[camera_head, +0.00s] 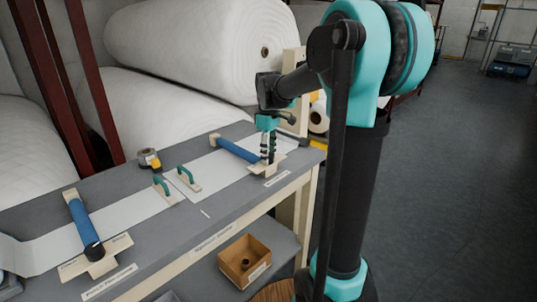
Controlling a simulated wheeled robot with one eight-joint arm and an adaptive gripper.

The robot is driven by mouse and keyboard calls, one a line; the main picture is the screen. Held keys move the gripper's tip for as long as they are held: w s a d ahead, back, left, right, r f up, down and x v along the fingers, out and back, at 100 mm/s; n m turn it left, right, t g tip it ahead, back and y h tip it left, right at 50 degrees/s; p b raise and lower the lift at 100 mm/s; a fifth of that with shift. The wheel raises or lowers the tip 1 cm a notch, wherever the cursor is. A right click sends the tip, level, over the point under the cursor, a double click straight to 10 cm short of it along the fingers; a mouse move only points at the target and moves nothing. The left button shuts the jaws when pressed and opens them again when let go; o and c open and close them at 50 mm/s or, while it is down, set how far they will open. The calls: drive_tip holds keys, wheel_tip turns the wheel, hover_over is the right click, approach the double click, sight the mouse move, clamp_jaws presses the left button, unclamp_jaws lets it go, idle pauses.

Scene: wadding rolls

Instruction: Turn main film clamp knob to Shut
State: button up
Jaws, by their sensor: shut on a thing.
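My gripper (268,157) points down at the near end of the far blue clamp bar (237,151), over a cream plate (270,171). Its dark fingers are shut on the knob there, which they mostly hide, so I cannot read the knob's setting. A label (277,179) on the bench edge below is too small to read. A second blue clamp bar (82,222) with a black knob (94,251) lies at the near left, apart from my gripper.
The grey bench (218,190) carries white film, two green-handled pieces (187,178) (163,190) and a tape roll (149,159). A wooden box (245,261) sits on the lower shelf. Large white rolls (190,45) stand behind. The floor at right is clear.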

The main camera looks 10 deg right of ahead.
drive_tip(key=m, duration=0.5)
drive_tip(key=shift+m, duration=0.3)
drive_tip(key=m, duration=0.5)
drive_tip(key=shift+m, duration=0.3)
drive_tip(key=m, duration=1)
drive_tip(key=shift+m, duration=0.3)
drive_tip(key=o, duration=1.2)
drive_tip(key=shift+c, duration=0.2)
wheel_tip(320, 180, up, 12)
